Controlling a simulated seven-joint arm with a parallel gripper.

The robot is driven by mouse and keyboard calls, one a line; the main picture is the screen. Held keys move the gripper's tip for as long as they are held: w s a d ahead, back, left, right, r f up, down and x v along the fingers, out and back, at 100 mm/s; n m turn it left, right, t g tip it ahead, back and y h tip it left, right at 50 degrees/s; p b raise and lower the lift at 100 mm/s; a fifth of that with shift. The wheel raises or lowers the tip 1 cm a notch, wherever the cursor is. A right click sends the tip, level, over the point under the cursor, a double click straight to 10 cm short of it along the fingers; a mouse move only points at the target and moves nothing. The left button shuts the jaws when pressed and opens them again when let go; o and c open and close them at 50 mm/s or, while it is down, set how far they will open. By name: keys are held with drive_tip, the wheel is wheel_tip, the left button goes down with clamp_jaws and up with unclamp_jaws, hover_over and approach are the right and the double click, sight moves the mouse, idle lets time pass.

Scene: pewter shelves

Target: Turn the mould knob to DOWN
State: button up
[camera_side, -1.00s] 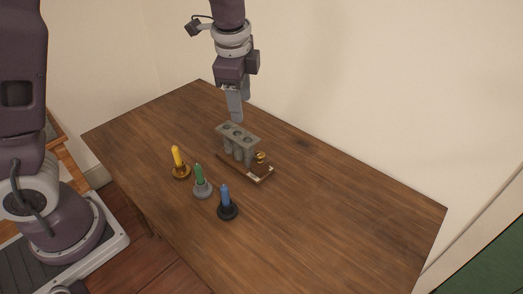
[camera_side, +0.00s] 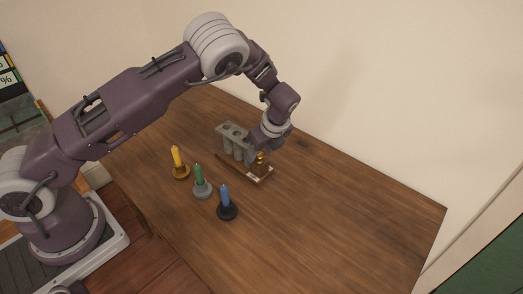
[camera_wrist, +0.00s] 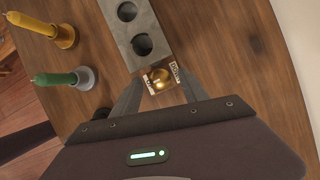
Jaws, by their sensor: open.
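The mould (camera_side: 233,131) is a grey block with round holes on a wooden base (camera_side: 258,179) in the side view. In the wrist view its grey top (camera_wrist: 143,32) shows two dark holes. The brass knob (camera_wrist: 158,77) sits at the end of the base, beside the block; it also shows in the side view (camera_side: 261,156). Small white labels lie on either side of the knob, too small to read. My gripper (camera_wrist: 159,84) is open, with one finger on each side of the knob in the wrist view. I cannot tell whether the fingers touch it.
Three candles in holders stand on the wooden table (camera_side: 340,210): yellow (camera_side: 177,157), green (camera_side: 199,176) and blue (camera_side: 225,196), left of and in front of the mould. The table to the right is clear. A wall runs behind.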

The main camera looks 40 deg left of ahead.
clamp_jaws()
drive_tip(key=n, duration=0.1)
drive_tip(key=n+g, duration=0.1)
drive_tip(key=n, duration=0.2)
drive_tip(key=shift+w+n+g, duration=0.25)
drive_tip(key=shift+n+g, duration=0.05)
drive_tip(key=shift+g, duration=0.1)
drive_tip(key=shift+w+n+g+h, duration=0.15)
drive_tip(key=shift+n+g, duration=0.25)
drive_tip(key=shift+n, duration=0.7)
drive_tip(key=shift+n+g+h, duration=0.15)
drive_tip(key=shift+n+g, duration=0.25)
drive_tip(key=shift+n, duration=0.7)
unclamp_jaws()
drive_tip(key=shift+a, duration=0.1)
